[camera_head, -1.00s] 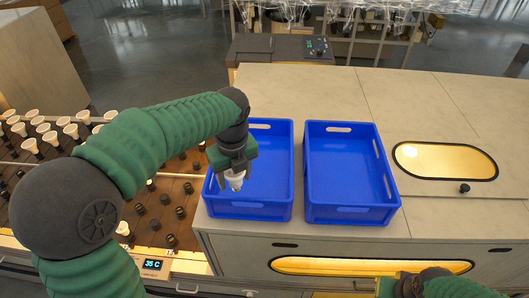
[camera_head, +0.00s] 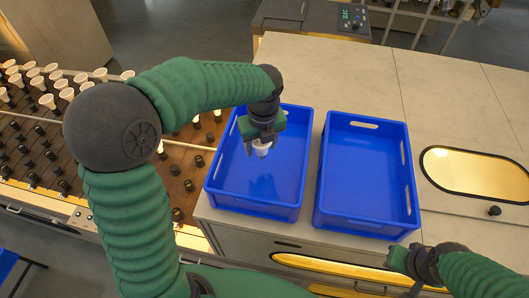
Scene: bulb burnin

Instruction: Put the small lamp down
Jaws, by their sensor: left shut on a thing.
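My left gripper (camera_head: 263,138) is above the left blue crate (camera_head: 228,192), pointing down. It is shut on a small white lamp (camera_head: 262,148), whose tip hangs downward over the inside of the crate. I see no other lamp in the left crate. The right blue crate (camera_head: 366,222) stands beside it and looks empty. My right gripper (camera_head: 405,262) is low at the bottom right, in front of the counter; its fingers are too small and partly hidden to tell how they stand.
The pale counter (camera_head: 450,95) has free room behind and right of the crates. A lit oval window (camera_head: 475,173) and a black knob (camera_head: 494,211) are on the right. At the left, a brown rack (camera_head: 30,150) holds several white lamps and dark sockets.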

